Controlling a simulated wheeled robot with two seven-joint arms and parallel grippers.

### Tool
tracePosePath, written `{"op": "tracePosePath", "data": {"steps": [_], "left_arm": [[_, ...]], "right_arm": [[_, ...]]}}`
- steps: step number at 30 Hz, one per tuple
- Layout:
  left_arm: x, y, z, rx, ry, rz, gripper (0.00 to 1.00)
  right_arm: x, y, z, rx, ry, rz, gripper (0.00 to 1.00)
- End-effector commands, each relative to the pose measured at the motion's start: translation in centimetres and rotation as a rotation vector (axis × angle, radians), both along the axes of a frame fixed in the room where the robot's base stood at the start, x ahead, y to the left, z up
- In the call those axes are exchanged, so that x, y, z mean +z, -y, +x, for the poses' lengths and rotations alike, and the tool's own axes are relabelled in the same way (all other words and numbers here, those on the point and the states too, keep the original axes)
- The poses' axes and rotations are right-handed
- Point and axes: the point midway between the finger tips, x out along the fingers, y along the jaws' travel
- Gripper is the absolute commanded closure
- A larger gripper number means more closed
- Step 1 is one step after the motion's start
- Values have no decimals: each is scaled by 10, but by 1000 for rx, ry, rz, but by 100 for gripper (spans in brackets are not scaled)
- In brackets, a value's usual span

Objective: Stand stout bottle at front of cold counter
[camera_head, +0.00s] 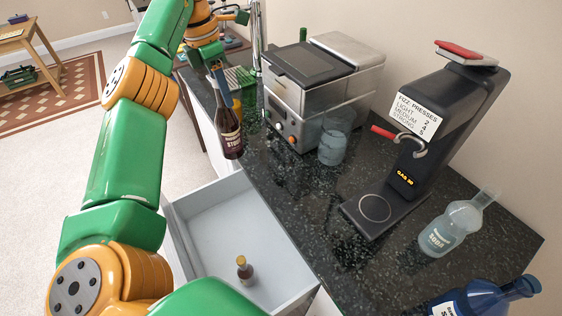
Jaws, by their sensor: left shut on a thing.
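The stout bottle (229,132) is dark with a printed label and hangs nearly upright in the upper middle of the head view. My left gripper (217,74) is shut on its neck from above. The bottle's base appears near the front edge of the dark speckled counter (310,210), behind the open drawer; I cannot tell for sure whether it touches the counter. My right gripper is not in view.
An open grey drawer (203,207) holds a small brown bottle (244,268).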

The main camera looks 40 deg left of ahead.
Motion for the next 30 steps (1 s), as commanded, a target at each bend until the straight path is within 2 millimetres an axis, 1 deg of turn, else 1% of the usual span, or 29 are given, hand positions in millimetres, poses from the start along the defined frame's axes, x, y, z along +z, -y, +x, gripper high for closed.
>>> {"op": "tracePosePath", "data": {"steps": [2,6,10,14,17,20,22,24,30], "left_arm": [[-7,5,2,1,1,0,100],[-17,23,6,-2,2,3,100],[-25,43,11,-5,1,2,100],[-34,68,17,-7,0,3,100],[-42,88,21,-7,-1,2,100],[-60,102,24,-4,-3,2,100],[-70,112,27,-5,-3,2,100],[-80,120,29,-3,-3,0,100],[-95,132,32,-2,0,0,100]], "right_arm": [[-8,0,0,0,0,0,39],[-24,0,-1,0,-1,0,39],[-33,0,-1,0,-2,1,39],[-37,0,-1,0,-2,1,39],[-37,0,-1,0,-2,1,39],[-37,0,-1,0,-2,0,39],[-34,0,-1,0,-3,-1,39],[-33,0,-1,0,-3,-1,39],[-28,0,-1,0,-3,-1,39]]}}
